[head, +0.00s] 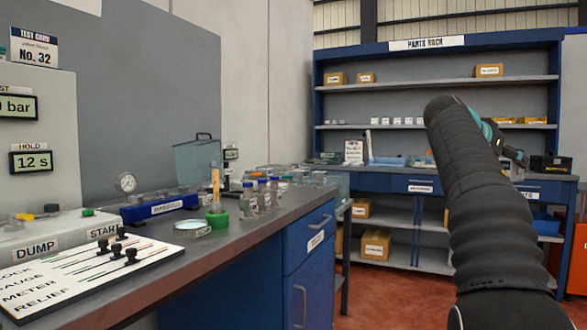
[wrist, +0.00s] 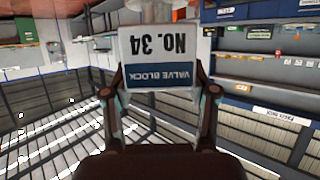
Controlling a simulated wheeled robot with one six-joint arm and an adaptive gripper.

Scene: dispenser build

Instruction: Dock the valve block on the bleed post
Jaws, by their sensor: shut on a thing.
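In the wrist view my gripper (wrist: 160,90) is shut on a pale block whose white and blue label, upside down, reads VALVE BLOCK No. 34. This valve block (wrist: 165,45) sits between the two fingers, and a pale round part shows past its label at the top edge. In the head view my arm hides most of the gripper end, and I cannot make out the block there. I cannot identify the bleed post for certain. A tan upright on a green base (head: 217,218) stands on the left bench, far from my gripper.
The grey bench (head: 290,205) holds a blue labelled manifold (head: 165,207) with a gauge (head: 127,183), several capped bottles (head: 262,192) and a white lever panel (head: 90,262). The blue parts rack (head: 435,44) and a lower counter stand behind my arm. Red floor (head: 390,300) is clear between them.

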